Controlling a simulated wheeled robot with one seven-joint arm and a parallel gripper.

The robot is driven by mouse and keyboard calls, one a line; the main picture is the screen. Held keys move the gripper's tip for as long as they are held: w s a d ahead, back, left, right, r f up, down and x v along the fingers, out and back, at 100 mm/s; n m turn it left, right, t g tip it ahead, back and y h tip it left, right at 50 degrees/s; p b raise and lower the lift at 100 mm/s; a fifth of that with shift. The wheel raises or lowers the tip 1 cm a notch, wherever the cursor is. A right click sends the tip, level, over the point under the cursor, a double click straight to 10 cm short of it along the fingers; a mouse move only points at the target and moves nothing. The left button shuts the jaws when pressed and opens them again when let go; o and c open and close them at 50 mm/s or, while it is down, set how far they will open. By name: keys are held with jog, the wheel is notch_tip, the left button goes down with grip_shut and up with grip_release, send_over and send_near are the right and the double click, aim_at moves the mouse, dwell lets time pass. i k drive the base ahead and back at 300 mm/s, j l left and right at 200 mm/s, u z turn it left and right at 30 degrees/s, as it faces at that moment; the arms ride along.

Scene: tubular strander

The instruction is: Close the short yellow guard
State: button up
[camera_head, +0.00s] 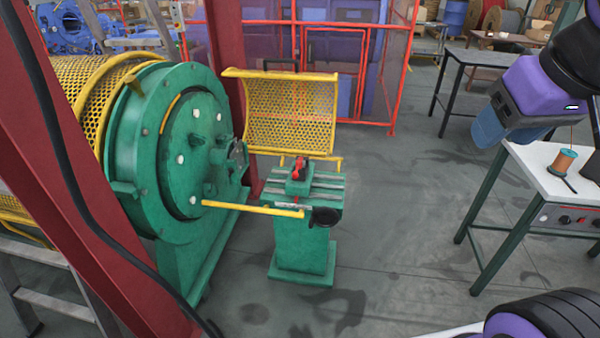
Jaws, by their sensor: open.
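The short yellow guard (288,112) is a curved panel of perforated yellow metal with a dark handle on its top edge. It stands raised and open behind the green pedestal (302,240), to the right of the large green drum end. A yellow bar (255,208) runs along the near side of the gap between drum and pedestal. My gripper (503,130), purple with blue-grey fingers, is at the upper right, open and empty. It is well to the right of the guard and touches nothing that I can see.
A red post (90,180) with a black cable crosses the left side. A white-topped bench (545,178) with an orange spool stands at right, near my arm. A dark table (485,58) and red fence are behind. Grey floor between pedestal and bench is clear.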

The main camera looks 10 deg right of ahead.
aim_at(265, 74)
jog(key=i+j, duration=0.25)
jog(key=i, duration=0.2)
jog(key=i+j, duration=0.3)
jog(key=i, duration=0.2)
jog(key=i+j+z, duration=0.1)
jog(key=i+j, duration=0.15)
jog(key=i, duration=0.2)
jog(key=i+l+u, duration=0.1)
jog(key=i, duration=0.55)
